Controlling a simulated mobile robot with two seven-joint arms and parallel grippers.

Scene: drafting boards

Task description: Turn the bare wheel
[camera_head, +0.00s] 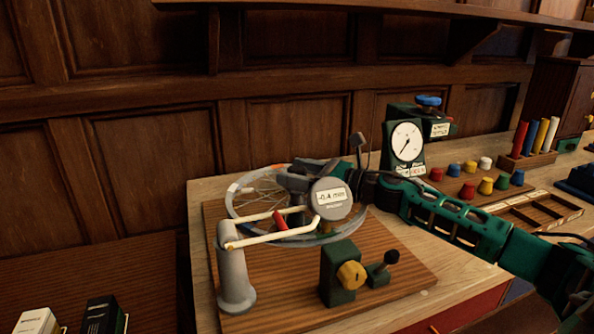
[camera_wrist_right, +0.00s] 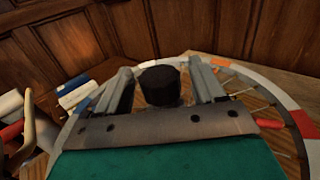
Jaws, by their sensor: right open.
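The bare wheel (camera_head: 236,190) lies flat above a wooden baseboard, with thin spokes and a pale rim. In the right wrist view its rim (camera_wrist_right: 285,92) shows white, orange and red segments. My right gripper (camera_head: 299,178) reaches in from the right over the wheel's middle, hiding part of it. Its grey fingers (camera_wrist_right: 163,78) are apart, one on each side of a dark round post (camera_wrist_right: 160,85) at the wheel's centre. I cannot tell whether they touch it. A round gauge (camera_head: 331,198) reading -0.4 mm stands at the near side of the rim. My left gripper is not in view.
A grey post (camera_head: 233,270) with pale arms stands at the board's left. A green block with a yellow knob (camera_head: 351,275) stands in front of the wheel. A dial gauge (camera_head: 406,141), coloured pegs (camera_head: 486,186) and a divided tray (camera_head: 535,209) are beyond my right arm.

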